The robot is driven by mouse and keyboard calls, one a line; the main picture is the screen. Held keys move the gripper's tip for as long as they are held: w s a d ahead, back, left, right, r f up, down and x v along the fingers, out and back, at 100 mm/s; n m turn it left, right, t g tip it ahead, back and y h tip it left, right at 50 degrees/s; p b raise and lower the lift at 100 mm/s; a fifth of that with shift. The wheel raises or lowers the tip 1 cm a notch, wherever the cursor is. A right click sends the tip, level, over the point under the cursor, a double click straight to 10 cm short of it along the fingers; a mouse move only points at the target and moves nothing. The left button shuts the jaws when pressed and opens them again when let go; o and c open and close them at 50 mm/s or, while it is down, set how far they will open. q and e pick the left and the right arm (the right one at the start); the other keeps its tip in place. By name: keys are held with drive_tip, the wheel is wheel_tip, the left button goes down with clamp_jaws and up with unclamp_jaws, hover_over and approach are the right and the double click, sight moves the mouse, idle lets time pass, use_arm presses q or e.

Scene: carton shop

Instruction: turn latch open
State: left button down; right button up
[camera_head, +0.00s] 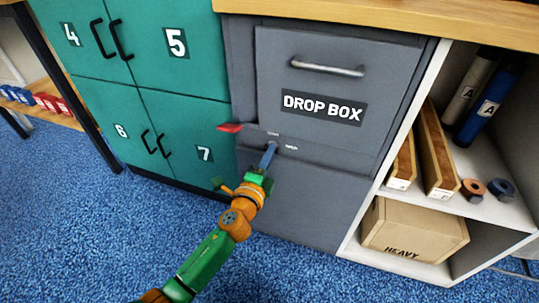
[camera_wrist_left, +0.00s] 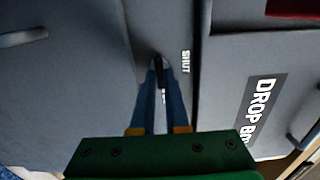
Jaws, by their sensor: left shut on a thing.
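The grey drop box (camera_head: 308,140) has a door with a bar handle (camera_head: 328,67) and a "DROP BOX" label. Below the door sits a small latch, mostly hidden by my gripper in the head view. My left gripper (camera_head: 270,154) reaches it from below, with blue fingers against the grey front. In the left wrist view, the dark latch (camera_wrist_left: 159,76) lies between the two fingertips (camera_wrist_left: 160,68), which are shut on it. The word "SHUT" (camera_wrist_left: 186,64) is printed beside it. In the head view, two small labels stand near the latch, one above and one to its right. My right gripper is out of view.
A red tab (camera_head: 230,128) sticks out left of the latch. Teal lockers (camera_head: 176,110) stand to the left. An open shelf (camera_head: 480,205) on the right holds boards, tubes, tape rolls and a "HEAVY" carton (camera_head: 414,230). Blue carpet (camera_head: 90,220) is clear in front.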

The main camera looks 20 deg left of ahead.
use_arm(q)
drive_tip(key=c, duration=0.9)
unclamp_jaws()
drive_tip(key=s, duration=0.7)
drive_tip(key=shift+a+p, duration=0.1)
drive_tip(key=shift+p, duration=0.3)
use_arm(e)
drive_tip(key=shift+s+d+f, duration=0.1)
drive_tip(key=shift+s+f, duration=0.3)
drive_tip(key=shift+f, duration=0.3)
